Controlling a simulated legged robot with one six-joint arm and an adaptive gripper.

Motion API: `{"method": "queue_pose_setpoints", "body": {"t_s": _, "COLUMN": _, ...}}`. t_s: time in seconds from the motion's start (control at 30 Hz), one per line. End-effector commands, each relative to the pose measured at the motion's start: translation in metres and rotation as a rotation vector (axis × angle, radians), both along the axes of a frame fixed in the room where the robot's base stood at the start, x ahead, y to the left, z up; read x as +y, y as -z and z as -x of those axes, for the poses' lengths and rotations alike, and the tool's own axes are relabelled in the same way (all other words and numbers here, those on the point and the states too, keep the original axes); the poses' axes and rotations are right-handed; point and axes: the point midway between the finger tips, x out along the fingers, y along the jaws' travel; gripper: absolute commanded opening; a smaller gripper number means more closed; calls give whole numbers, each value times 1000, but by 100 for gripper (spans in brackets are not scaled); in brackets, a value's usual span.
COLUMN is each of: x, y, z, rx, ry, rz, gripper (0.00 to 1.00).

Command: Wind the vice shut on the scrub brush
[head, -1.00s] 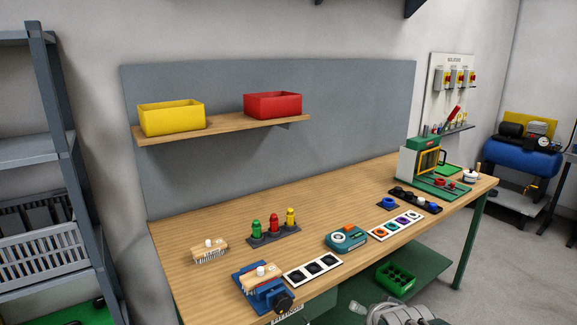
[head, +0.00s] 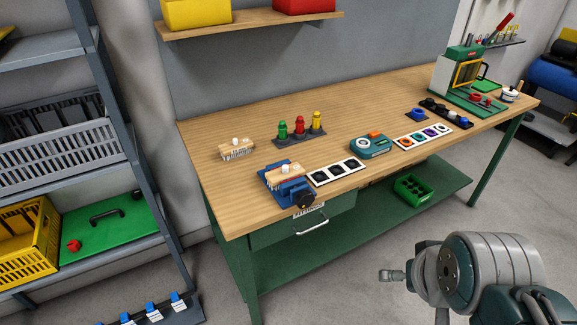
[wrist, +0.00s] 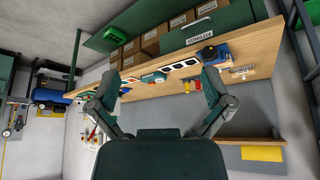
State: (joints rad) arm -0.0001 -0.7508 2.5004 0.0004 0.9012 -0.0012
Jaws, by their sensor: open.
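The blue vice (head: 290,188) stands at the front left edge of the wooden bench, with its dark round handle (head: 304,200) facing the front. A second similar brush (head: 237,148) lies on the bench behind and to the left. In the wrist view the vice (wrist: 214,52) shows small and upside down at the bench edge. My gripper (wrist: 155,92) is open and empty, its fingers wide apart, well away from the bench.
The bench (head: 350,115) also holds green, red and yellow pieces (head: 299,127), a black-holed white plate (head: 337,171) and a teal device (head: 370,145). A drawer handle (head: 313,228) sticks out below the vice. A shelf rack (head: 120,130) stands left. The floor in front is clear.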

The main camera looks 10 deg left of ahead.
Motion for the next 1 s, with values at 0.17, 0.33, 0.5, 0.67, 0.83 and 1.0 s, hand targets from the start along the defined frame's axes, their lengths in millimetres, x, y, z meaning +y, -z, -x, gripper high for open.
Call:
{"method": "queue_pose_setpoints", "body": {"t_s": 0.17, "x": 0, "y": 0, "z": 0, "rx": 0, "ry": 1, "rz": 0, "gripper": 100}}
{"method": "queue_pose_setpoints", "body": {"t_s": 0.33, "x": -2, "y": 2, "z": -11, "rx": -17, "ry": -4, "rz": 11, "gripper": 100}}
{"method": "queue_pose_setpoints", "body": {"t_s": 0.5, "x": -8, "y": 13, "z": -67, "rx": -116, "ry": -43, "rz": 73, "gripper": 100}}
{"method": "queue_pose_setpoints", "body": {"t_s": 0.67, "x": -8, "y": 29, "z": -126, "rx": -238, "ry": -111, "rz": 132, "gripper": 100}}
{"method": "queue_pose_setpoints", "body": {"t_s": 0.83, "x": -1, "y": 51, "z": -180, "rx": -368, "ry": -203, "rz": 172, "gripper": 100}}
{"method": "queue_pose_setpoints", "body": {"t_s": 1.0, "x": 14, "y": 78, "z": -223, "rx": -500, "ry": -309, "rz": 182, "gripper": 100}}
